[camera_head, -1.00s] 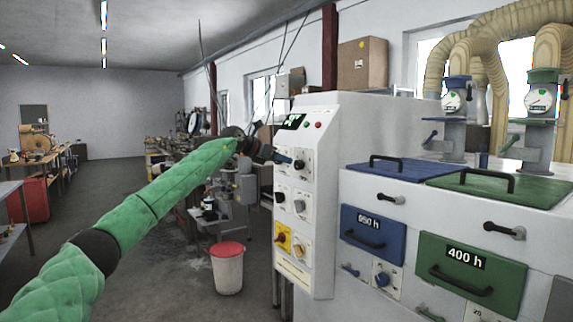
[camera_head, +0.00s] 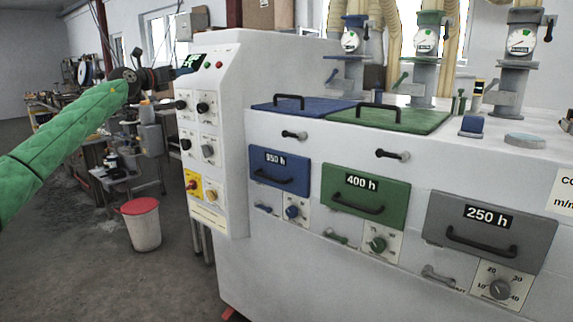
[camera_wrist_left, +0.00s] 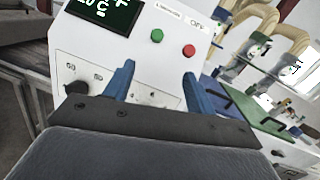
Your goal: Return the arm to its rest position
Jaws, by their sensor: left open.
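My left arm, in a green sleeve, reaches in from the left in the head view. Its gripper (camera_head: 172,76) is beside the upper left edge of the white control panel (camera_head: 222,130). In the left wrist view the gripper (camera_wrist_left: 158,70) shows two blue fingers spread apart with nothing between them. The control panel (camera_wrist_left: 140,62) lies beyond the fingers, with its dark display, a red button and a green button. I cannot tell whether the fingers touch it. My right gripper is in neither view.
The white machine has a blue drawer (camera_head: 280,170), a green drawer (camera_head: 365,196) and a grey drawer (camera_head: 490,230). Lids and gauges stand on top. A white bin with a red lid (camera_head: 141,225) stands on the floor. Cluttered benches are behind my arm. The floor at lower left is clear.

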